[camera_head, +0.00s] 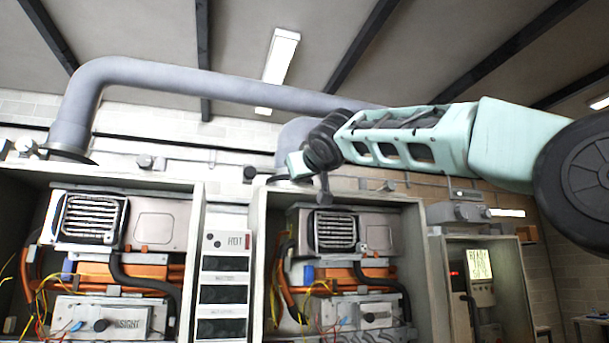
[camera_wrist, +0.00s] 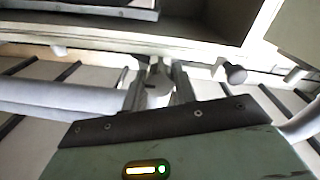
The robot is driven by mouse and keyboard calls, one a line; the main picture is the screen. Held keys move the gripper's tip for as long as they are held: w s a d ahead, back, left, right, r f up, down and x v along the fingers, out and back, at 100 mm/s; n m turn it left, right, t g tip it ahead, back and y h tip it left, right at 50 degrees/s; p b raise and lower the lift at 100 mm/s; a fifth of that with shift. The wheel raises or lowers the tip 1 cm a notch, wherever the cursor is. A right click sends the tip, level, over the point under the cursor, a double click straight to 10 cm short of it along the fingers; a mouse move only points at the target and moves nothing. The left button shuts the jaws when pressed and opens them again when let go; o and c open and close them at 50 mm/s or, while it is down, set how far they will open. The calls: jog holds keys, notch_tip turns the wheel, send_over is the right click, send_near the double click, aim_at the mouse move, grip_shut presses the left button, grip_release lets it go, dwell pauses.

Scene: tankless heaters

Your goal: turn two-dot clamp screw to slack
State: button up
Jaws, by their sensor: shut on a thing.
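My gripper (camera_wrist: 158,90) is shut on a small pale round piece (camera_wrist: 157,87), which looks like a clamp screw. A dark mark shows on it, but I cannot make out any dots. The wrist view shows this piece between the two fingers, close to a cabinet edge. In the head view my gripper (camera_head: 324,188) hangs at the top edge of the middle heater cabinet, and the held piece is hidden there.
Open heater cabinets stand left (camera_head: 190,230), middle (camera_head: 425,230) and right (camera_head: 520,290). A thick grey pipe (camera_head: 200,83) runs behind.

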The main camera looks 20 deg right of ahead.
jog(key=shift+n, duration=0.4)
jog(key=o, duration=1)
jog(key=shift+c, duration=0.2)
jog(key=shift+f, duration=0.1)
